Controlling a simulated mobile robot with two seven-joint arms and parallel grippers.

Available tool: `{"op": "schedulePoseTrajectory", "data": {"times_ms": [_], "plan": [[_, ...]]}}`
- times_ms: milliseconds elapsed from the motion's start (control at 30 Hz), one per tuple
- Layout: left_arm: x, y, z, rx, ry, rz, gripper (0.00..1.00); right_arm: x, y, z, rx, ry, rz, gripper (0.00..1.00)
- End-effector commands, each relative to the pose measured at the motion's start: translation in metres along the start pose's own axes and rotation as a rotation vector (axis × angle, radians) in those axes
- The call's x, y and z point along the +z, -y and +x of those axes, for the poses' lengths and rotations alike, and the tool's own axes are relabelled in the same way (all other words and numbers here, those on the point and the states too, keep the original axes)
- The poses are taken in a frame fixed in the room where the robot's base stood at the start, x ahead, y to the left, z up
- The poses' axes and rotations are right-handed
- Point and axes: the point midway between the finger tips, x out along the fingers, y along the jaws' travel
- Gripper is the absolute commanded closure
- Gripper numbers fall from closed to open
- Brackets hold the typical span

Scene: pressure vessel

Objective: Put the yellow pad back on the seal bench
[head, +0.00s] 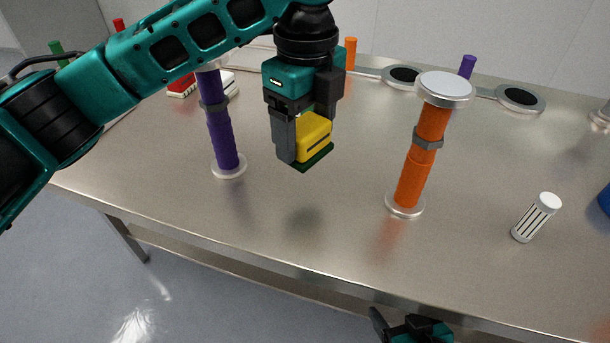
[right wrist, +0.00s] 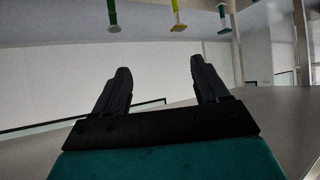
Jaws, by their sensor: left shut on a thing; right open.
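The yellow pad (head: 314,135), a small block with a dark slot on its face and a dark green base, is held in the air above the steel bench (head: 340,250). My left gripper (head: 299,142) is shut on it, pointing down, between the purple column and the orange column. A soft shadow lies on the bench below it. The finger hides part of the pad. My right gripper (right wrist: 158,88) is open and empty in the right wrist view. In the head view it shows at the bottom edge, in front of the bench.
A purple column (head: 222,135) and an orange column (head: 417,165) with a pale cap stand on either side of the held pad. Red and white blocks (head: 183,86) lie behind the purple column. The front middle is clear.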

Motion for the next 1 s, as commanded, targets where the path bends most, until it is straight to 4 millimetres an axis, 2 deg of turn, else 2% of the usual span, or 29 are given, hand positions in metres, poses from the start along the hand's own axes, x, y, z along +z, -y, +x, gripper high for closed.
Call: {"op": "schedulePoseTrajectory", "data": {"times_ms": [33,100,367,600,1000], "plan": [[0.0,0.0,0.011,0.002,-0.001,0.0,0.56,-0.002,0.002,0.001,-0.004,-0.007,0.001,0.26],[0.0,0.0,0.018,0.0,0.0,0.0,0.56,-0.006,0.003,0.001,-0.007,-0.014,0.001,0.26],[0.0,0.0,0.038,0.002,-0.001,0.0,0.56,-0.006,0.002,0.004,-0.007,-0.015,0.001,0.26],[-0.001,-0.001,0.078,0.002,-0.001,0.001,0.56,-0.002,0.002,0.007,-0.009,-0.011,0.001,0.26],[-0.001,0.0,0.083,0.0,-0.001,0.0,0.56,-0.011,0.002,0.005,-0.009,-0.025,-0.003,0.26]]}}
